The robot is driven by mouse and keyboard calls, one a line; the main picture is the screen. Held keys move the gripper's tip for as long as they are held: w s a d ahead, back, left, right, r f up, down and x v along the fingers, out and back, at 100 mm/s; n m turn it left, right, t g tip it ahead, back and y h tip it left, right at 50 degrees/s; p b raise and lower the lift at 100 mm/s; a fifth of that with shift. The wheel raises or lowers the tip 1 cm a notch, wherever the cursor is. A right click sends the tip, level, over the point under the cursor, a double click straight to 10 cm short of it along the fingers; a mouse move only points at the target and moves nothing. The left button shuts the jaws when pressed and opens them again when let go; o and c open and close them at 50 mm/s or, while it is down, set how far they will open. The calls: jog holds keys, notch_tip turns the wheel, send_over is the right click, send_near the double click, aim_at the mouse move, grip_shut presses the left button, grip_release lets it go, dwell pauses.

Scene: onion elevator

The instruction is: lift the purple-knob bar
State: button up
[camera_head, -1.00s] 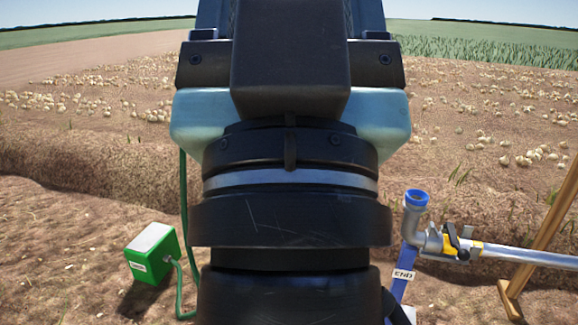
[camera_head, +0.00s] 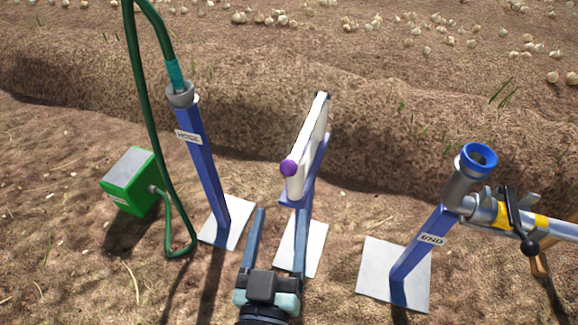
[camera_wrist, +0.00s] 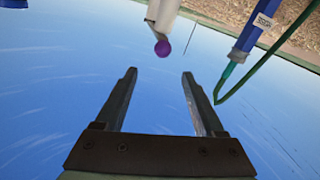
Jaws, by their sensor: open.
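The purple-knob bar (camera_head: 308,145) is a long white bar with a dark far end, lying on a blue stand in the middle of the head view.
A blue HOSE post (camera_head: 205,165) with a green hose (camera_head: 143,90) stands left, beside a green box (camera_head: 132,181). A blue END post (camera_head: 418,250) holds a grey pipe elbow (camera_head: 462,186) at the right, with a pipe and a clamp. An earth bank with onions lies behind.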

aim_at(288, 176)
jog(key=w+b, duration=0.1)
jog(key=w, duration=0.3)
jog(key=w+b, duration=0.1)
jog(key=w, duration=0.3)
jog(key=w+d+b, duration=0.1)
jog(key=w, duration=0.3)
jog(key=shift+w+d+f, duration=0.1)
jog(key=shift+f, duration=0.3)
grip_shut()
dwell(1.2)
